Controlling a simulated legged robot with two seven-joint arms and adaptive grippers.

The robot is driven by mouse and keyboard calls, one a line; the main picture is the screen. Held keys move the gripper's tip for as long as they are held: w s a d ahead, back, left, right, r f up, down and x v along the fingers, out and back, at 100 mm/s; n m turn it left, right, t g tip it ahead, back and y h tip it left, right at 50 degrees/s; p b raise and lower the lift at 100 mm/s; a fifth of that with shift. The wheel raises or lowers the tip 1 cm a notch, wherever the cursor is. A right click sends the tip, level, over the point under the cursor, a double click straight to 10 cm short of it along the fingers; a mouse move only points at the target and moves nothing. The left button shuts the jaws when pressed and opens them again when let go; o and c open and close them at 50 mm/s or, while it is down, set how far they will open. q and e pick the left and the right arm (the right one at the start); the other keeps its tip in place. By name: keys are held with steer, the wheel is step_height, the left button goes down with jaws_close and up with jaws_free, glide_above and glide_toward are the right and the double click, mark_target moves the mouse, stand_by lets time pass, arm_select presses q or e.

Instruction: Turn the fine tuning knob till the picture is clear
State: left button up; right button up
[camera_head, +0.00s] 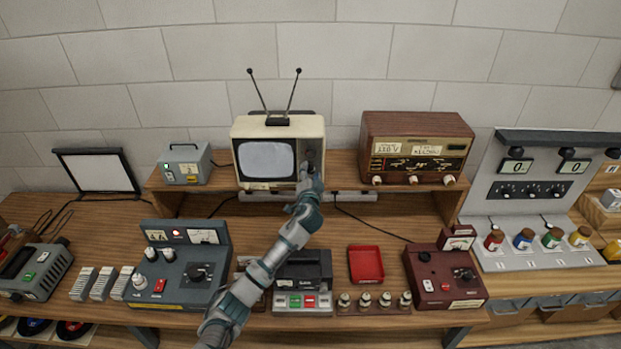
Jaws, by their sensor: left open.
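A cream television (235,130) with two antennas stands on the raised shelf at the back. Its screen (266,162) is lit a pale, hazy grey, with no distinct picture that I can make out. The control panel is right of the screen, with a dark round knob (311,154) near its top. My left gripper (310,171) is in front of this panel, just below that knob. It is open, but its small fingers are hard to make out. It hides the panel's lower controls, and I cannot tell whether it touches one. My right gripper is out of view.
A brown wooden radio (417,130) stands right of the television, and a small grey box (185,164) stands left. Below are a blue-grey control unit (187,264), a red tray (366,264) and a dark red unit (444,279). My left arm crosses the bench between them.

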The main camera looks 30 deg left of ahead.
arm_select(q)
steer(key=v, duration=1.1)
steer(key=shift+s+d+f, duration=0.15)
steer(key=shift+s+d, duration=0.05)
steer(key=shift+s, duration=0.1)
